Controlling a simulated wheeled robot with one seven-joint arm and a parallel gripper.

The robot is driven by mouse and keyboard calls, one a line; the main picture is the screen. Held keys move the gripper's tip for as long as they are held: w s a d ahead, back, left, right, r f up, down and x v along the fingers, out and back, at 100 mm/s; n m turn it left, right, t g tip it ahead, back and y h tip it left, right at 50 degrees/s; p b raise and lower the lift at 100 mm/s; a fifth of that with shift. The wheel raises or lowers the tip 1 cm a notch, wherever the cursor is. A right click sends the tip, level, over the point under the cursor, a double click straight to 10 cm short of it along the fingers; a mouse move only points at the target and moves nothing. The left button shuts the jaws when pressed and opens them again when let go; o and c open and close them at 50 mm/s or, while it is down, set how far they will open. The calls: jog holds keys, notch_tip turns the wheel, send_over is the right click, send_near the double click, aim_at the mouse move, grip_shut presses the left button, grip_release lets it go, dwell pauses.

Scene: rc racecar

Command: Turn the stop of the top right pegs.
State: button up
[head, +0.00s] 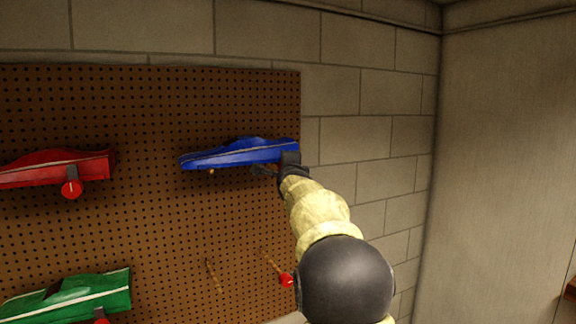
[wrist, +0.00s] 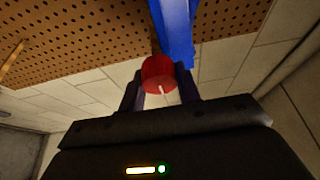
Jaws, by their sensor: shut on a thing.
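A blue car body (head: 240,153) rests on the pegs at the top right of the brown pegboard; part of it shows in the wrist view (wrist: 177,35). The red round stop (wrist: 158,74) of the top right pegs sits just beside the blue body, with a pale line on its face. My gripper (wrist: 160,90) has its two dark fingers on either side of this stop and is shut on it. In the head view my gripper (head: 283,165) is at the right end of the blue car body and hides the stop.
A red car body (head: 55,168) with a red stop (head: 71,188) hangs at the left. A green car body (head: 70,298) hangs at the lower left. Lower right pegs (head: 213,275) are empty, with a red stop (head: 286,281) on one. A block wall (head: 370,140) lies to the right.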

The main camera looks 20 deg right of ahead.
dwell(0.3)
jog(key=o, duration=1)
jog(key=shift+w, duration=0.1)
jog(key=shift+s+a, duration=0.1)
jog(key=shift+s, duration=0.1)
jog(key=b+v, duration=0.2)
jog(key=v, duration=1.5)
jog(key=shift+b, duration=0.3)
